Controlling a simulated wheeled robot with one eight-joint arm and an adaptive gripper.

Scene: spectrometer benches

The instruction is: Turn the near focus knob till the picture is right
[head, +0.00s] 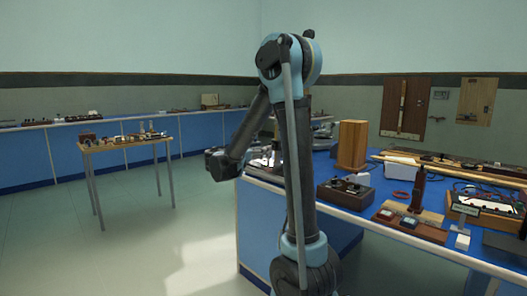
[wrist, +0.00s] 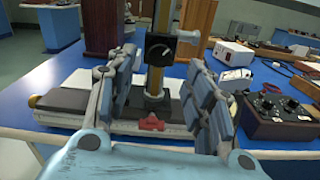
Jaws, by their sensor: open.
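An instrument with a tan upright column (wrist: 155,78) stands on the blue bench in the wrist view. Its black square plate (wrist: 161,48) carries a round dial or knob with a white pointer, facing me. A pale lever-like part (wrist: 195,42) sticks out at its right. I cannot tell for sure which part is the near focus knob. My gripper (wrist: 160,64) is open and empty, its fingers to the left and right of the column in the picture. Contact is not visible. In the head view my arm hides much of this spot.
A long dark base (wrist: 75,102) with a red piece (wrist: 150,123) lies low before the column. Brown wooden cabinets (wrist: 101,25) stand behind.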

